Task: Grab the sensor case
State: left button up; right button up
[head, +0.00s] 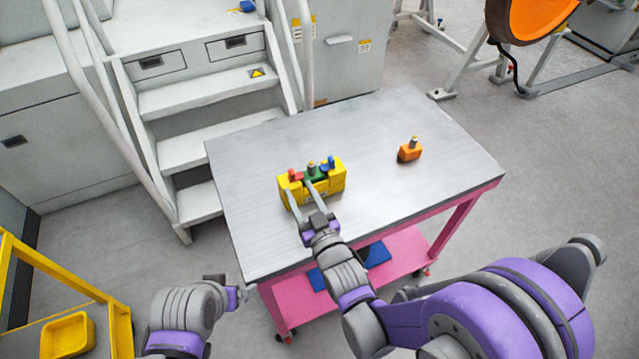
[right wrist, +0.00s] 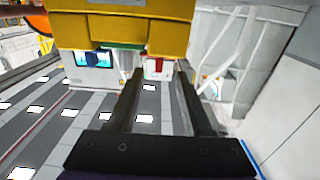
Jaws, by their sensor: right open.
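The sensor case is probably the yellow case (head: 334,184) standing on the grey tabletop, with red, green and blue parts along its top. It also fills the top of the right wrist view (right wrist: 130,38). My right gripper (head: 299,186) is open. Its two fingers reach the left part of the case, near the red part, and hide some of its front. In the right wrist view nothing is clearly clamped between the fingers (right wrist: 158,72); I cannot tell whether they touch the case. My left gripper (head: 238,292) is low, off the table's near left side; its jaws are unclear.
The table (head: 400,120) has a pink frame and a lower shelf with blue items. A small orange block (head: 410,153) with a knob stands to the right. Grey steps (head: 205,105) rise behind left. A yellow frame (head: 60,265) stands at far left. The tabletop is otherwise clear.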

aim_at(293, 178)
jog(key=x, duration=0.4)
jog(key=shift+w+p, duration=0.3)
jog(key=x, duration=0.1)
jog(key=p+x, duration=0.1)
jog(key=x, duration=0.2)
jog(key=shift+w+a+r, duration=0.1)
jog(key=shift+w+r, duration=0.05)
jog(key=shift+r, duration=0.2)
jog(key=shift+w+a+f, duration=0.1)
jog(key=shift+w+a, duration=0.05)
jog(key=shift+w, duration=0.25)
pick_arm(q)
jog(key=r, duration=0.1)
jog(key=w+r, duration=0.1)
jog(key=shift+r, duration=0.35)
jog(key=shift+s, duration=0.1)
pick_arm(e)
jog(key=shift+s, duration=0.15)
grip_shut()
